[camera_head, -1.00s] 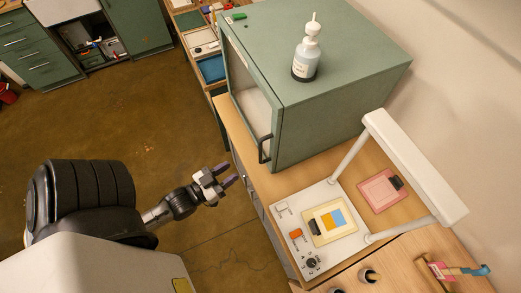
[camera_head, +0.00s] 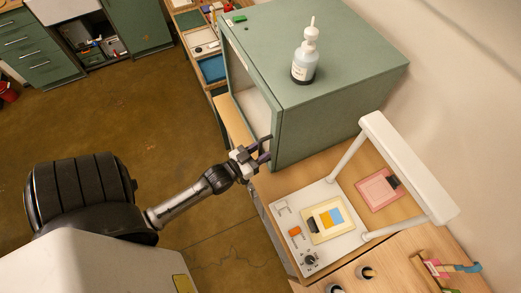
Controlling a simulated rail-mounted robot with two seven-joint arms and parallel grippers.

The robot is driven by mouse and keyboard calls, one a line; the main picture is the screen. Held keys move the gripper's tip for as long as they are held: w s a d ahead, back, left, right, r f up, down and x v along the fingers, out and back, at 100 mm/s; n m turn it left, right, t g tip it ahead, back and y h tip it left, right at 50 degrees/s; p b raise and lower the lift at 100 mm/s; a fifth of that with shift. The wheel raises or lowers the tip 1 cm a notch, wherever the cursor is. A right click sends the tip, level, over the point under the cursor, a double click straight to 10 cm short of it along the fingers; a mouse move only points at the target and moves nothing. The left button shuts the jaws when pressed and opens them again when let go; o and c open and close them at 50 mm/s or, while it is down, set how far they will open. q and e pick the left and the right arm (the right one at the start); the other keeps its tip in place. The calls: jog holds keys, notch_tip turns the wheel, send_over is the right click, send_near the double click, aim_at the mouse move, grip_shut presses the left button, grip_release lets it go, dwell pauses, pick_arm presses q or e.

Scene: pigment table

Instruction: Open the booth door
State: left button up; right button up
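The booth (camera_head: 330,110) is a large green box on the wooden bench. Its framed door (camera_head: 252,88) is on the side facing left, with a pale panel or interior showing, and looks closed. The dark bar handle (camera_head: 267,139) sits at the door's near lower end and is partly hidden by my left gripper. My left gripper (camera_head: 261,153) is at the handle, its two dark purple fingers apart. Whether they touch the handle is too small to tell. My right gripper is not in view.
Open brown floor (camera_head: 150,130) lies left of the door.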

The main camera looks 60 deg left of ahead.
pick_arm(q)
jog(key=shift+c, duration=0.2)
grip_shut()
dwell(0.4)
